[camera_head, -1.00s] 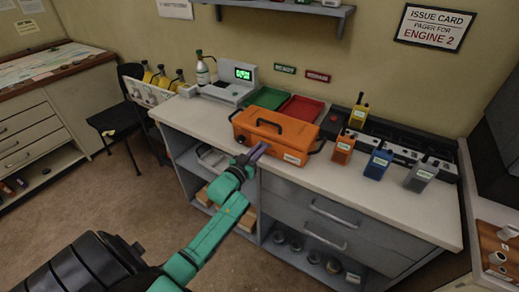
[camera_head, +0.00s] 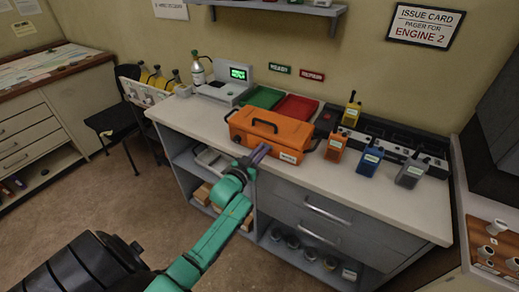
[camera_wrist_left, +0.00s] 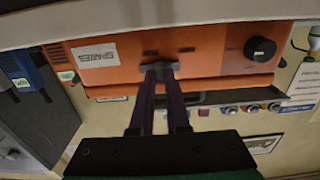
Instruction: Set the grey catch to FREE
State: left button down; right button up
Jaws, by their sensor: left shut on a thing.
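The orange case (camera_head: 272,132) stands on the worktop with its dark handle up. In the left wrist view its orange front (camera_wrist_left: 215,50) fills the upper part, with a white label and a black knob (camera_wrist_left: 260,48). My left gripper (camera_head: 264,149) is at the case's front edge. In the wrist view its two dark fingers (camera_wrist_left: 160,78) close on a small grey piece, which looks like the grey catch (camera_wrist_left: 158,66), at the case's face. The fingertips hide part of it, and I cannot read its setting. My right gripper is not in view.
Orange (camera_head: 335,147), blue (camera_head: 370,160) and grey (camera_head: 411,172) radios stand right of the case. Green (camera_head: 262,97) and red (camera_head: 297,107) trays lie behind it. The worktop (camera_head: 300,182) is bare in front of the radios. Drawers (camera_head: 320,210) sit below.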

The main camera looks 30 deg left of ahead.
pick_arm(q)
jog(key=c, duration=0.9)
grip_release()
jog(key=shift+a, duration=0.4)
jog(key=shift+s+d, duration=0.1)
jog(key=shift+d, duration=0.1)
jog(key=s+b, duration=0.2)
jog(key=s, duration=1.2)
jog(key=shift+s, duration=0.2)
